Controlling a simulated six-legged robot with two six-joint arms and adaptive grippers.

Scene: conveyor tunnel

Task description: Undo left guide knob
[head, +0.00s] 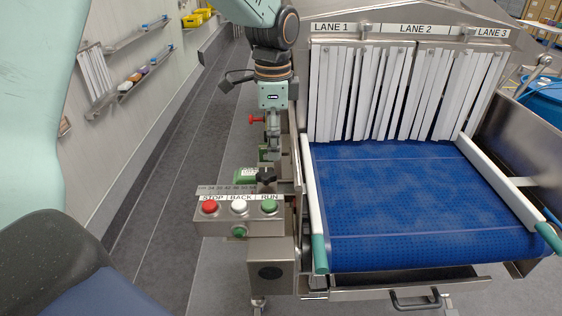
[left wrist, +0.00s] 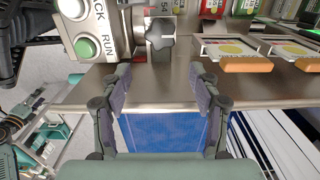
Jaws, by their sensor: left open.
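The left guide knob is a black lobed knob (head: 266,175) at the near left corner of the conveyor, just behind the button box. In the left wrist view the dark knob (left wrist: 160,40) is in front of a steel plate, above and beyond my fingertips. My left gripper (head: 269,151) hangs on the far side of the knob in the head view; part of it blends with the machine there. In the left wrist view my left gripper (left wrist: 163,78) is open, its two fingers wide apart, with nothing between them. My right gripper does not show.
The button box (head: 238,215) with red, white and green buttons stands just in front of the knob. The blue belt (head: 410,200) and white left guide rail (head: 312,205) lie to the right. A red handle (head: 256,120) is beside my left wrist. Floor is free at left.

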